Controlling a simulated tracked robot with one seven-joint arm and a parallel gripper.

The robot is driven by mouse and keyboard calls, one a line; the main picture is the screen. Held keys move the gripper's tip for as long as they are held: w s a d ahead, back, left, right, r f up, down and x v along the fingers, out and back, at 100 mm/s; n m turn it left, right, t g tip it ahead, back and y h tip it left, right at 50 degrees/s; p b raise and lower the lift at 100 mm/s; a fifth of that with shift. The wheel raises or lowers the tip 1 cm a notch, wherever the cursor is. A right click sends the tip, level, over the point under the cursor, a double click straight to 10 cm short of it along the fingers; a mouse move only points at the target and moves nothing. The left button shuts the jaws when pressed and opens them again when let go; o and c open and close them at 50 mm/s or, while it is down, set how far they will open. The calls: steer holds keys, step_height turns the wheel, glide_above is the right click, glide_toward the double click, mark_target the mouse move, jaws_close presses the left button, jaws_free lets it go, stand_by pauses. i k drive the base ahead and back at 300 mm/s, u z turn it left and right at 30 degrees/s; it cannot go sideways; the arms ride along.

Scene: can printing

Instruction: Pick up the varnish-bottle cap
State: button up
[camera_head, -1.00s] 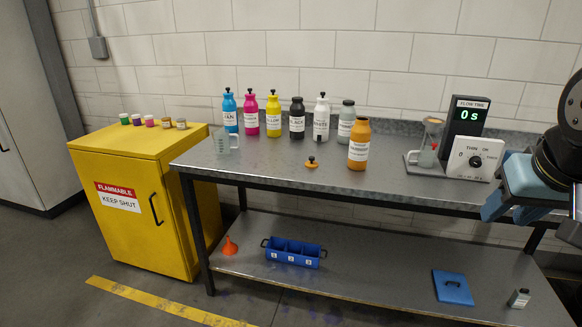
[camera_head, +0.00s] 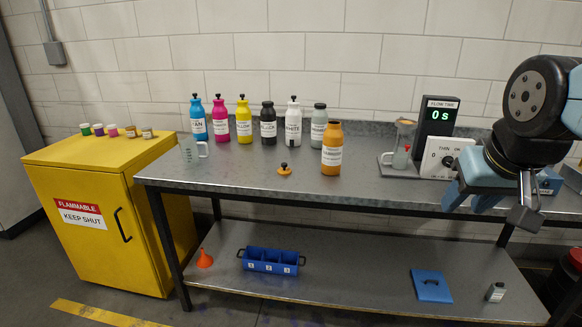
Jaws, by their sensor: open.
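An orange cap with a black knob (camera_head: 284,169) lies on the steel bench top. It is left of an open orange bottle (camera_head: 331,149) with a white label, the likely varnish bottle; its label text is too small to read surely. My gripper (camera_head: 490,199) is at the right, in front of the bench, its blue jaws apart and nothing seen between them. It is well to the right of the cap, not touching it. Part of the jaws is hidden by my own wrist.
Several coloured bottles (camera_head: 268,124) stand along the back of the bench (camera_head: 235,178). A clear measuring jug (camera_head: 192,151) is at the left. The flow timer (camera_head: 436,115) and a dial box (camera_head: 447,160) stand at the right. The bench top around the cap is clear.

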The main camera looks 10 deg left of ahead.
mark_target(284, 170)
steer(key=u, duration=0.05)
steer(key=i, duration=1.35)
steer(key=z, duration=0.05)
